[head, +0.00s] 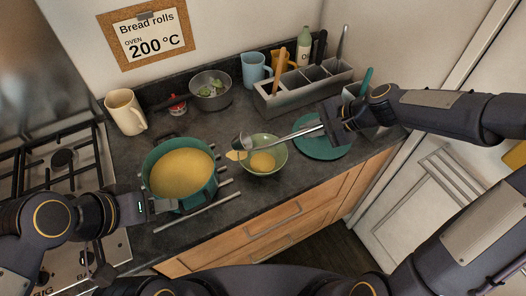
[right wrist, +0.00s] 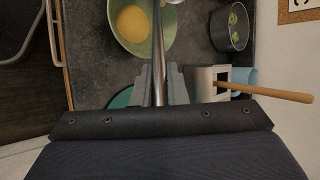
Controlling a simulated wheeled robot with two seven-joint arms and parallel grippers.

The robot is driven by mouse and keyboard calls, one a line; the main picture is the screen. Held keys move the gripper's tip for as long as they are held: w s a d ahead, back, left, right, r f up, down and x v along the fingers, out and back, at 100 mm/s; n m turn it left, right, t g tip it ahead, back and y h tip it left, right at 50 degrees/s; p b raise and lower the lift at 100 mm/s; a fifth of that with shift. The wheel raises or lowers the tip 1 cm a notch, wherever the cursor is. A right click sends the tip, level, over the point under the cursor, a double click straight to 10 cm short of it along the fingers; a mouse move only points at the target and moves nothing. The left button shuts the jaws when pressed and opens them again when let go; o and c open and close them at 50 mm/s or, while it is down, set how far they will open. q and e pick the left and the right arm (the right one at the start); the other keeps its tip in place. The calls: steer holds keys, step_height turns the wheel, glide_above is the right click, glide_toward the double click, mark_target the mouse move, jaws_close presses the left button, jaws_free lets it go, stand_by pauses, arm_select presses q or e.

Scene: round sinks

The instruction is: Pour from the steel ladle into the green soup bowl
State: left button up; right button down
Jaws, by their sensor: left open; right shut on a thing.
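The green soup bowl (head: 279,166) stands on the counter with yellow soup in it; it also shows in the right wrist view (right wrist: 116,38). My right gripper (head: 328,128) is shut on the handle of the steel ladle (head: 296,134). The handle also runs between the fingers in the right wrist view (right wrist: 158,62). The ladle's head is over the bowl's far left rim. A yellow patch of soup shows just below it at the rim; I cannot tell whether it is falling. My left gripper (head: 168,206) is open beside the green pot (head: 153,160) of yellow soup.
A teal plate (head: 322,150) lies right of the bowl. A grey utensil caddy (head: 290,98), a blue mug (head: 256,68), a saucepan with greens (head: 212,102) and a cream jug (head: 125,112) stand behind. The gas hob (head: 62,180) is at the left.

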steer(key=a+r, duration=0.1)
steer(key=a+r+h, duration=0.1)
steer(key=r, duration=0.1)
steer(key=shift+r+h, duration=0.15)
steer(key=shift+h, duration=0.15)
steer(key=shift+a+r+h, duration=0.1)
steer(key=shift+r+h, duration=0.2)
steer(key=shift+r, duration=0.2)
steer(key=shift+a+r+n, duration=0.2)
steer(key=shift+a+n, duration=0.05)
steer(key=shift+n, duration=0.05)
steer(key=a+r+h, duration=0.4)
steer(key=a+r, duration=0.1)
steer(key=a, duration=0.4)
steer(key=a+r+n+h, duration=0.1)
steer(key=a+r+h, duration=0.4)
steer(key=a, duration=0.5)
steer(key=shift+w+a+r, duration=0.15)
steer(key=shift+w+r, duration=0.05)
steer(key=shift+r, duration=0.5)
